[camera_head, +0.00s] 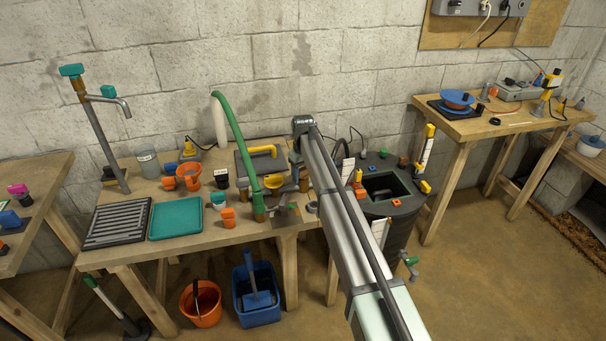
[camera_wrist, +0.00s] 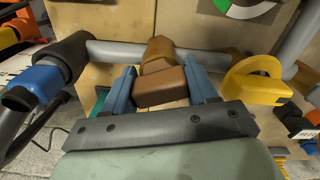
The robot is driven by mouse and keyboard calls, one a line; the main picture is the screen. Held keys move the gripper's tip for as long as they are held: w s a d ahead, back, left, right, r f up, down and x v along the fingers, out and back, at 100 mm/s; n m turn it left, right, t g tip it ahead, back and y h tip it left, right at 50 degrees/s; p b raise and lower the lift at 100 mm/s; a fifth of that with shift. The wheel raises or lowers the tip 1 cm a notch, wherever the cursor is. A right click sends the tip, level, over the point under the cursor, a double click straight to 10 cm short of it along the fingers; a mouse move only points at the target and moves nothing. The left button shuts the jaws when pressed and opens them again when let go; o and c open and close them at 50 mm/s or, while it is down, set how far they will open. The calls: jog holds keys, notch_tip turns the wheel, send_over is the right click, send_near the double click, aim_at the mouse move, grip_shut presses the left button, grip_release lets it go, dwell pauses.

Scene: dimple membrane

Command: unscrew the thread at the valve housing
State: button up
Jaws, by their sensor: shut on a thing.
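In the wrist view my gripper (camera_wrist: 162,78) has its two blue fingers on either side of a brown block-like piece (camera_wrist: 160,90), shut on it. Directly beyond it a brown fitting (camera_wrist: 158,50) sits on a grey horizontal pipe (camera_wrist: 115,53). The piece and the fitting appear to touch or overlap; I cannot tell whether they are joined. No screw thread is visible, and I cannot tell for sure which part is the valve housing. In the head view my arm covers the gripper and this spot, at the right end of the middle workbench (camera_head: 185,247).
In the wrist view a yellow handle (camera_wrist: 257,85) is close right of the fingers, and a blue-and-black fitting (camera_wrist: 45,80) is to the left. In the head view a green hose (camera_head: 238,140) rises left of my arm, and a dark barrel (camera_head: 405,225) stands right of it.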

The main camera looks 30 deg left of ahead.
jog(key=shift+d, duration=0.1)
dwell(0.3)
jog(key=n, duration=0.5)
jog(key=shift+n, duration=0.3)
jog(key=shift+n, duration=0.4)
jog(key=n, duration=0.4)
jog(key=n, duration=0.2)
jog(key=shift+n, duration=0.3)
jog(key=shift+r, duration=0.1)
jog(key=shift+r, duration=0.25)
